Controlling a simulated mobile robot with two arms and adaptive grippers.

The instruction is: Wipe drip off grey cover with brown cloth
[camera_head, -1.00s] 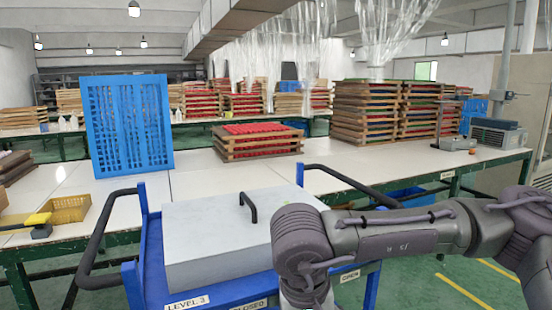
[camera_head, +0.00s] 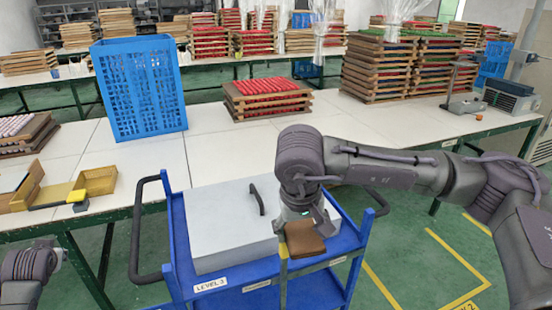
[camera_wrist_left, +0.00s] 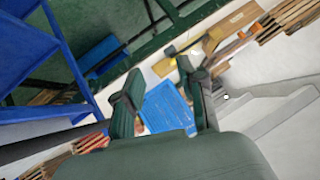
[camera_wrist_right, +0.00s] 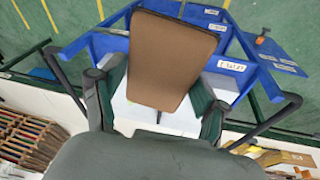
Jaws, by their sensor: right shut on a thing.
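The brown cloth (camera_head: 306,240) is a flat pad held in my right gripper (camera_head: 298,222), in front of the cover's right end. It also shows between the fingers in the right wrist view (camera_wrist_right: 170,62). The grey cover (camera_head: 222,222) is a pale box with a black handle, on top of a blue cart. Its lower part shows behind the cloth in the right wrist view (camera_wrist_right: 150,117). I cannot make out a drip on it. My left gripper (camera_wrist_left: 163,100) is open and empty in the left wrist view; only part of the left arm shows at lower left in the head view.
The blue cart (camera_head: 180,245) has black handles at both sides. Behind it a white table (camera_head: 215,150) carries a blue crate (camera_head: 140,88), red-filled trays (camera_head: 265,98) and tall tray stacks (camera_head: 375,75).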

